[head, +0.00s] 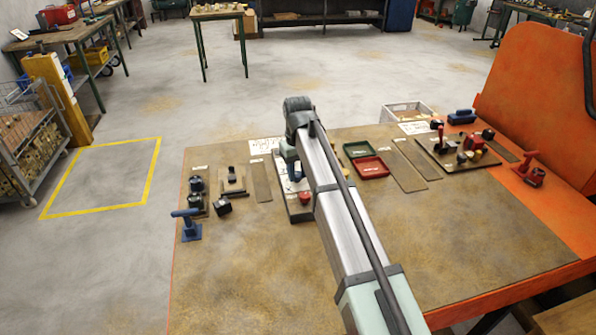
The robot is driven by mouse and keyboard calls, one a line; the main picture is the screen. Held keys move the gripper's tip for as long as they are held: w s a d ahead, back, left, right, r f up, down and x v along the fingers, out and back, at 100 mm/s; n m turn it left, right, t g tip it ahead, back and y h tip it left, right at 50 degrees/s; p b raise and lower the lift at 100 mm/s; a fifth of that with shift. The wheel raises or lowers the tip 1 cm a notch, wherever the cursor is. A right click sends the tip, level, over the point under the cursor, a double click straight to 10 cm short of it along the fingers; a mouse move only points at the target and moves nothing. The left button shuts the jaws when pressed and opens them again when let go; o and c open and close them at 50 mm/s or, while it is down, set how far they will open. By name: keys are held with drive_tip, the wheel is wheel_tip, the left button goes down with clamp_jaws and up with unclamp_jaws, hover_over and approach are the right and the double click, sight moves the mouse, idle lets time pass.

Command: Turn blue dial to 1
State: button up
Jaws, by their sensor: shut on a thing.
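A light control panel (283,190) lies on the workbench under the end of my arm, with a round red button (305,197) near its front. My gripper (296,175) points down over the panel, mostly hidden by my wrist and arm. It is shut on a small blue part at the panel, which looks like the blue dial (298,177). Only a sliver of the dial shows. Its pointer and the number marks are hidden or too small to read.
A blue clamp-like tool (187,224) and black blocks (223,205) stand to the left. Red (370,167) and green (357,149) trays lie right of my arm. Another panel (456,151) and a red tool (529,169) are farther right. The front of the bench is clear.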

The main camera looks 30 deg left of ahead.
sight(298, 175)
drive_tip(key=shift+m, duration=1)
drive_tip(key=o, duration=1)
drive_tip(key=shift+o, duration=0.2)
wheel_tip(298, 175, up, 14)
drive_tip(key=shift+f, duration=0.1)
